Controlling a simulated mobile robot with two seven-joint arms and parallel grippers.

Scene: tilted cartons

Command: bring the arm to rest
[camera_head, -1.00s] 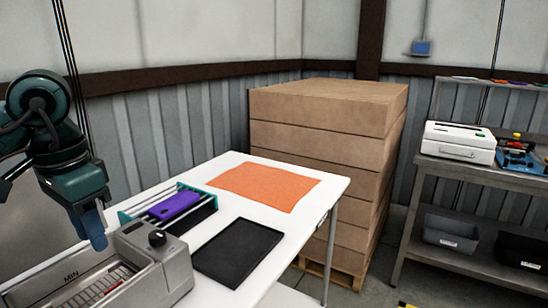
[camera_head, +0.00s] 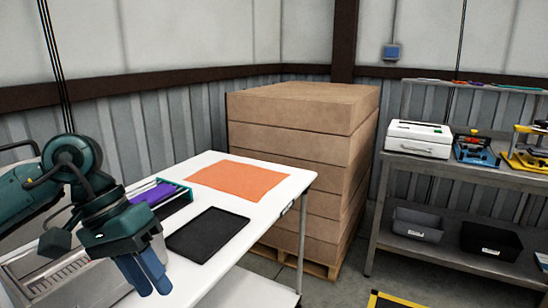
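My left arm comes in from the left, and its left gripper (camera_head: 146,274) points down over the near part of the white table (camera_head: 225,250). Its two blue fingers lie close side by side. I see nothing held between them, but I cannot tell whether they are fully shut. The gripper is in front of the grey metal machine (camera_head: 75,268) and hides part of it. My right gripper is not in view.
On the table are a black tray (camera_head: 207,234), an orange mat (camera_head: 238,179) and a teal-ended rack (camera_head: 177,205) with a purple item (camera_head: 158,194). Stacked cartons (camera_head: 302,150) stand behind. A metal shelf (camera_head: 455,180) stands right.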

